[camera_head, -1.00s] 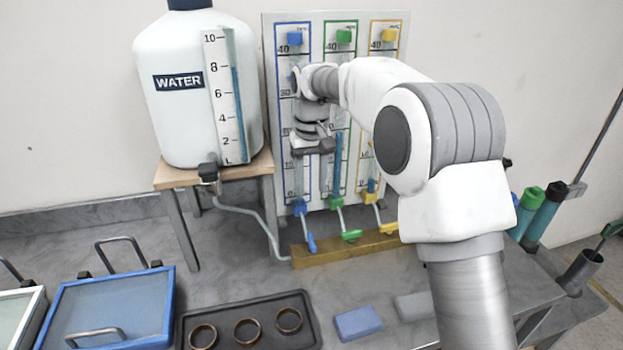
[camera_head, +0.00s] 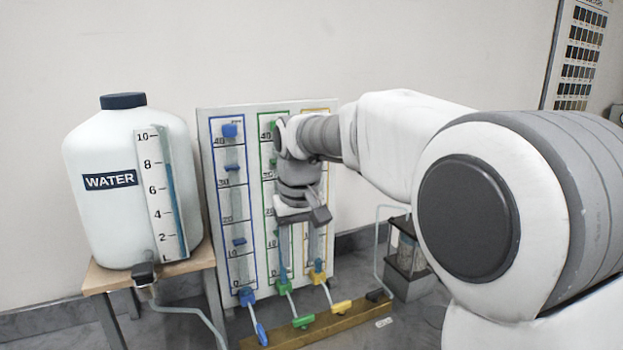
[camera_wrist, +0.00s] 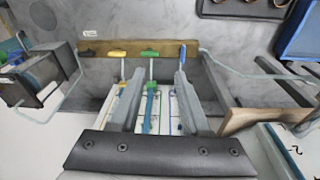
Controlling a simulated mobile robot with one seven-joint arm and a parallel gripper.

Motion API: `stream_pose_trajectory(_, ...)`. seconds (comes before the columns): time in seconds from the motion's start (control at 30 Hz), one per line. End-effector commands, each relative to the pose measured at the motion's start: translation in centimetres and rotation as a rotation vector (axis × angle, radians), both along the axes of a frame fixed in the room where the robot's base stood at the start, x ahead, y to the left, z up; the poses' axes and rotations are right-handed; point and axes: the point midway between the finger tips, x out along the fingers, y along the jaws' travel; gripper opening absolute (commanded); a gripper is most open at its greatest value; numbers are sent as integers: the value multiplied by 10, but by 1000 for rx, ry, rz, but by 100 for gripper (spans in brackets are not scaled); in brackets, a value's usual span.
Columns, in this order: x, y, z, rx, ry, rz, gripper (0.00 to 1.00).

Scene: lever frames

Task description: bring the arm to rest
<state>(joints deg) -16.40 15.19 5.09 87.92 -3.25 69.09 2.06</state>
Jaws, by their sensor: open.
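My white and grey arm (camera_head: 400,140) reaches in from the right and stays raised in the air. My gripper (camera_head: 303,214) is in front of the gauge panel (camera_head: 205,118), over its green and yellow columns and above the lever handles. In the wrist view my gripper (camera_wrist: 156,82) shows two grey fingers spread apart, with nothing held between them. The blue lever (camera_head: 258,325), green lever (camera_head: 303,321) and yellow lever (camera_head: 340,306) stick out below the panel, clear of the fingers. The arm hides part of the green and yellow columns.
A wooden bar (camera_head: 366,317) lies below the panel. A white water tank (camera_head: 85,220) stands on a small wooden stand (camera_head: 100,278) at the left, with a hose. A grey device (camera_head: 408,280) with a tube stands right of the panel. A black tray (camera_wrist: 240,10) shows behind.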

Motion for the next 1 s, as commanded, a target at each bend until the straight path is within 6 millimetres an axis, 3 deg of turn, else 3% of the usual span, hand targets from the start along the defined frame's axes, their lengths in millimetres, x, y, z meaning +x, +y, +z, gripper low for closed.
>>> stream_pose_trajectory(0.2,-44,-48,26,16,-73,-68,46)
stream_pose_trajectory(0.5,-112,-103,37,38,-166,-162,46)
stream_pose_trajectory(0.77,-174,-139,26,60,-248,-246,46)
stream_pose_trajectory(1.0,-221,-161,4,79,-315,-312,46)
